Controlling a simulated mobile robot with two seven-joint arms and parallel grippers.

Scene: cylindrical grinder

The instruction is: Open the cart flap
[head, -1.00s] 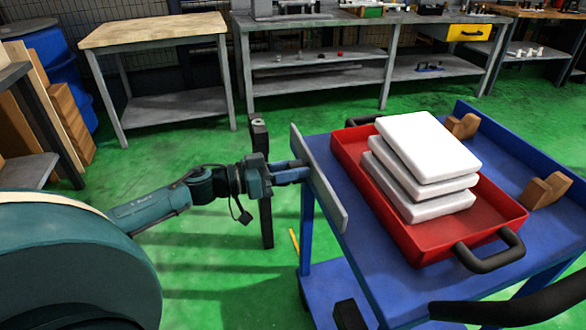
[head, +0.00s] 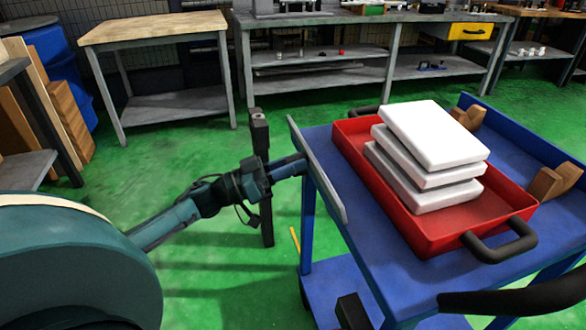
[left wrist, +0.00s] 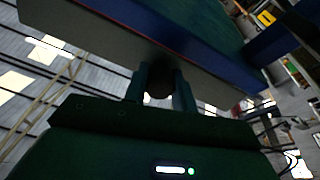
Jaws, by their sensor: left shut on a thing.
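The blue cart (head: 382,268) stands at the right in the head view. Its flap (head: 318,172) is a grey panel along the cart's left edge, standing steeply up and facing my left arm. My left gripper (head: 300,165) reaches the flap's outer face from the left. In the left wrist view, the two fingers of my left gripper (left wrist: 160,90) are shut on a dark round knob (left wrist: 159,82) against the panel's pale face. The flap (left wrist: 205,82) crosses that view at a slant. My right gripper is not in view.
A red tray (head: 420,238) with a stack of white slabs (head: 430,155) stands on the cart. Wooden blocks (head: 545,183) lie at its far side. A dark post (head: 263,180) stands just behind my gripper. The green floor (head: 190,150) left of the cart is mostly clear.

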